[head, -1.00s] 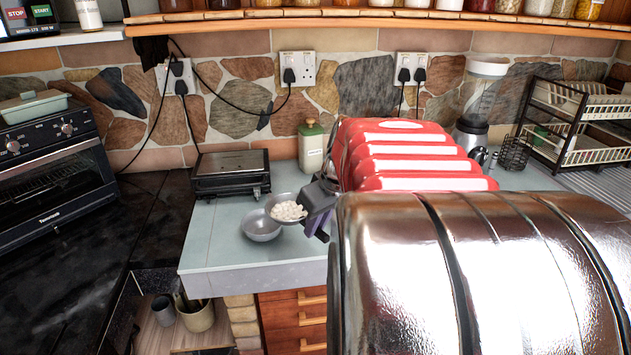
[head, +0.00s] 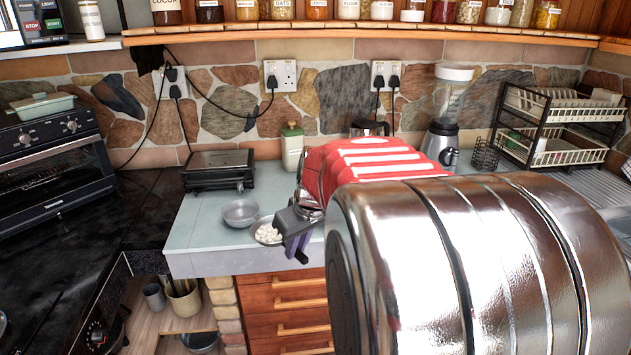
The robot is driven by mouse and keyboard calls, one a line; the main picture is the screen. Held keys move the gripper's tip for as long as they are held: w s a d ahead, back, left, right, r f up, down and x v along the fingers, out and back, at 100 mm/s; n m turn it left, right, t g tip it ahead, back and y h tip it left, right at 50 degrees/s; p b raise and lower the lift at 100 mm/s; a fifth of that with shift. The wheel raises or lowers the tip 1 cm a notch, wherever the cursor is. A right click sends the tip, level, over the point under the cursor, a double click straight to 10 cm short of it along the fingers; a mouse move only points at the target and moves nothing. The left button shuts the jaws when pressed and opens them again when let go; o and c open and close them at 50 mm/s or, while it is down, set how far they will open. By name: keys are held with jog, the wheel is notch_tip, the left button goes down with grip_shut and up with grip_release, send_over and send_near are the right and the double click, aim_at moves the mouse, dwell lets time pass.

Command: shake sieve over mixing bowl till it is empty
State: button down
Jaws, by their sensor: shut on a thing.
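A grey mixing bowl (head: 241,213) stands on the pale blue counter near its front edge. The sieve (head: 261,241) holds several small white pieces (head: 268,233). My gripper (head: 291,226) is shut on the sieve at its right side; the handle is mostly hidden by the gripper. In the picture the sieve is below and right of the bowl, by the counter's front edge, not over the bowl's middle. I cannot tell its height above the counter. My red and chrome arm covers much of the right of the view.
A toaster oven (head: 52,168) is at left. A blender (head: 441,130) and a dish rack (head: 560,125) stand at back right. The counter left of the bowl is clear.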

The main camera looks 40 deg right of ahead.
jog(key=w+a+f, duration=0.4)
jog(key=a, duration=0.4)
jog(key=w+a+f, duration=0.3)
jog(key=a+f, duration=0.2)
jog(key=a, duration=0.3)
jog(key=w+a+f, duration=0.4)
jog(key=a, duration=0.4)
jog(key=shift+w+f+n, duration=0.2)
jog(key=shift+w+n, duration=0.15)
jog(key=shift+n, duration=0.05)
jog(key=shift+s, duration=0.1)
